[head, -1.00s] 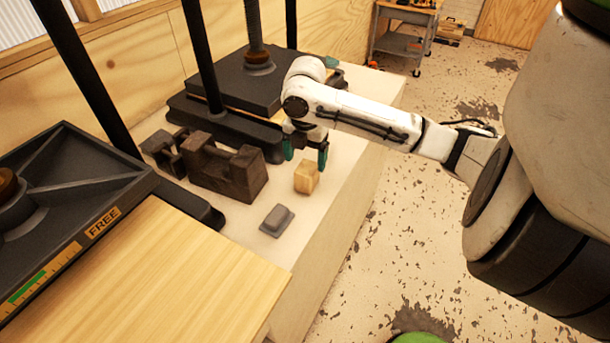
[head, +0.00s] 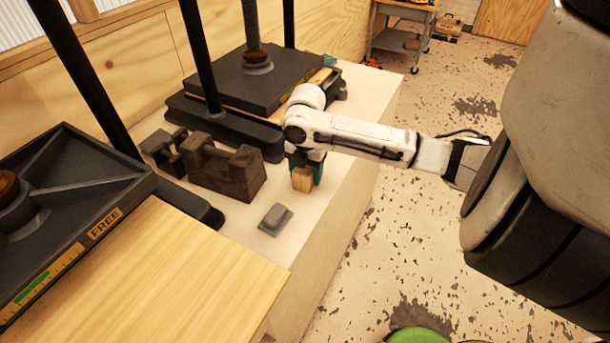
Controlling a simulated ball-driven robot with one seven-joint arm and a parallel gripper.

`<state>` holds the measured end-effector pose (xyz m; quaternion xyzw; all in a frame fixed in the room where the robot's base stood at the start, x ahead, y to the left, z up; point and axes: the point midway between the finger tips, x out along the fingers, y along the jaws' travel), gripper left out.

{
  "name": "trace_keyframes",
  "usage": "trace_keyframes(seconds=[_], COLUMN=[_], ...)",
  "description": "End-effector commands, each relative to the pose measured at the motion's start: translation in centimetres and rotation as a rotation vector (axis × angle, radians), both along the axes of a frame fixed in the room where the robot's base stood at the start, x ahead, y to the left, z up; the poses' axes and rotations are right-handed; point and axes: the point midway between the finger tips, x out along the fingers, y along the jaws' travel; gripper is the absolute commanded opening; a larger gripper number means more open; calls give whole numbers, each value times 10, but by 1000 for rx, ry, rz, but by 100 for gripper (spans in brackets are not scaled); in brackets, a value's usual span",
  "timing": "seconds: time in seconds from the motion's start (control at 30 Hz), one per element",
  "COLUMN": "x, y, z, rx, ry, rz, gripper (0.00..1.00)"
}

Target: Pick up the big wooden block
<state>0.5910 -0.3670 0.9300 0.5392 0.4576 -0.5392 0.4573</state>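A small pale wooden block (head: 302,180) stands on the cream worktop, right of centre in the head view. My gripper (head: 306,170) is lowered over it from above. One green finger shows along the block's right side. The other finger is mostly hidden, so whether the fingers press on the block cannot be told. The block's top is covered by the gripper. It appears to rest on the worktop.
A dark brown handled block (head: 226,174) and a smaller dark one (head: 165,152) stand left of my gripper. A grey block (head: 275,219) lies in front. Black presses (head: 240,80) stand behind and a pale wooden board (head: 150,275) at front left. Floor is open to the right.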

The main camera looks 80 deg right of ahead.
Motion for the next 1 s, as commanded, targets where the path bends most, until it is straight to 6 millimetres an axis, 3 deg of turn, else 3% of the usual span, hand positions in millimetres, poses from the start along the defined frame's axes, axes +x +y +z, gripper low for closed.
trace_keyframes(seconds=[0.37, 0.77, 0.93, 1.0], x=[0, 0, 1, -9], y=[0, -1, -1, 2], z=[0, 7, 27, 41], rx=[0, -1, -4, -3], ry=[0, -1, -3, -5], rz=[0, 0, 1, 0], gripper=[25, 25, 25, 25])
